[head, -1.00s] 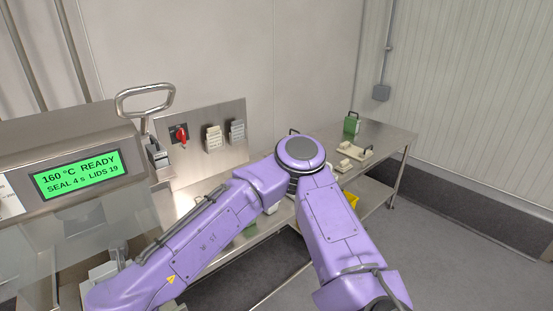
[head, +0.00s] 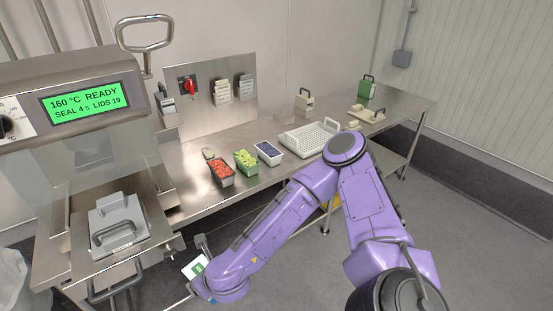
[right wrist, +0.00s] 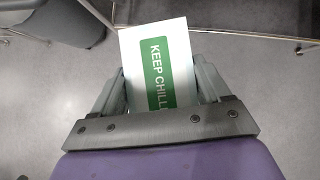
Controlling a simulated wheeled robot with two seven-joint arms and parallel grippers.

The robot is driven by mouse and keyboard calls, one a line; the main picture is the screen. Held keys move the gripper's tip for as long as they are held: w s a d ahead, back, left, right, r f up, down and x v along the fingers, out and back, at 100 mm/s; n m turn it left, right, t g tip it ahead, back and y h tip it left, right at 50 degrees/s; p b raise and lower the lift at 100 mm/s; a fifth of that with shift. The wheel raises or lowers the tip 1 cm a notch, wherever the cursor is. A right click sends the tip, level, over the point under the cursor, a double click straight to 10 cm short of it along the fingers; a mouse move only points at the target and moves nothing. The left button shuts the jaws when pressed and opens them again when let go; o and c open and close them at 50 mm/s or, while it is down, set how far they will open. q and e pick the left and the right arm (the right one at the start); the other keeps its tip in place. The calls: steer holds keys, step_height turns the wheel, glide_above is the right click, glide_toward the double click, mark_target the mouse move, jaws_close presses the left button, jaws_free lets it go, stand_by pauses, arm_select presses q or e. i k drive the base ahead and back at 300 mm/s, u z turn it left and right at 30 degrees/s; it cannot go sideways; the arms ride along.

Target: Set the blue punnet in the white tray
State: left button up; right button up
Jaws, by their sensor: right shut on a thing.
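The blue punnet (head: 269,151), a small pale container with dark blue contents, stands on the steel bench at the right end of a row of punnets. The white tray (head: 297,146), perforated and with a raised handle, lies just to its right and behind, apart from it. My right gripper (head: 194,270) is low in front of the bench, away from both. It is shut on a white card with a green "KEEP CHILLED" label (head: 192,266), which also shows between the fingers (right wrist: 160,85) in the right wrist view. My left gripper is not in view.
A red punnet (head: 222,174) and a green punnet (head: 246,162) stand left of the blue one. The sealing machine (head: 60,70) is at left. Farther right are a cream block (head: 304,102), a cream board and a green block (head: 367,88). My right forearm crosses before the bench.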

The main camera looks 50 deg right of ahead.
mark_target(319, 141)
steer(key=z, duration=3.15)
steer(key=i, duration=3.9)
steer(key=u, duration=3.7)
